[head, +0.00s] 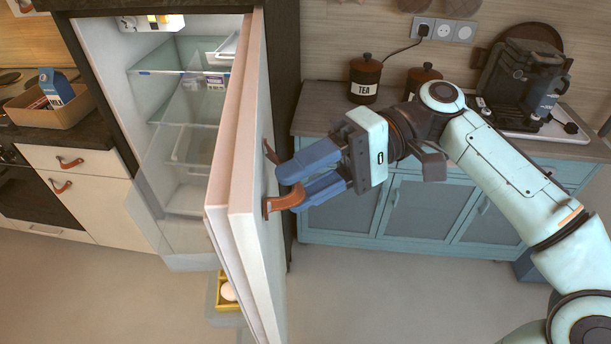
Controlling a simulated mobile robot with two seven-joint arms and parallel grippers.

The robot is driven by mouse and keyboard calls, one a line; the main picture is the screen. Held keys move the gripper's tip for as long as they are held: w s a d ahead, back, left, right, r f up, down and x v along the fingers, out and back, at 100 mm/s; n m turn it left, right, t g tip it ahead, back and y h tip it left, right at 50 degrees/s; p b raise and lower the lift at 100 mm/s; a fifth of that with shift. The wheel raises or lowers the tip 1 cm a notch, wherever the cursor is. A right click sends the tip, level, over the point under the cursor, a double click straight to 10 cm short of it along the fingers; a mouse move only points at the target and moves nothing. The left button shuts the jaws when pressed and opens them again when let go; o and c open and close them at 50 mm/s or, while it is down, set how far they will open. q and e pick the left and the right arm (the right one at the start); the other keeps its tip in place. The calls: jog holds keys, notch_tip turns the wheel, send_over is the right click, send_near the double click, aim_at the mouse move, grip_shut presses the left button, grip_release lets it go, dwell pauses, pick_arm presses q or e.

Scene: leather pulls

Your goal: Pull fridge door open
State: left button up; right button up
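The fridge door (262,230) stands open, its edge towards me, with the fridge interior (190,130) showing to its left. A brown leather handle (283,203) is on the door's right-hand face, fixed at two points. My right gripper (291,186) comes in from the right with its two blue fingers at the handle. The fingers look closed on the strap, which passes between their tips; the fingers hide the strap's middle. My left gripper is not in view.
Clear shelves and a drawer fill the fridge, with a yellow egg tray (226,291) low down. White cabinets (85,190) stand left. A counter with a tea tin (365,78) and a coffee machine (522,82) stands behind my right arm. The floor (390,295) at right is clear.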

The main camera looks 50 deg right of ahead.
jog(key=p+v, duration=0.2)
jog(key=v, duration=1.1)
jog(key=shift+d, duration=0.2)
jog(key=shift+r, duration=0.1)
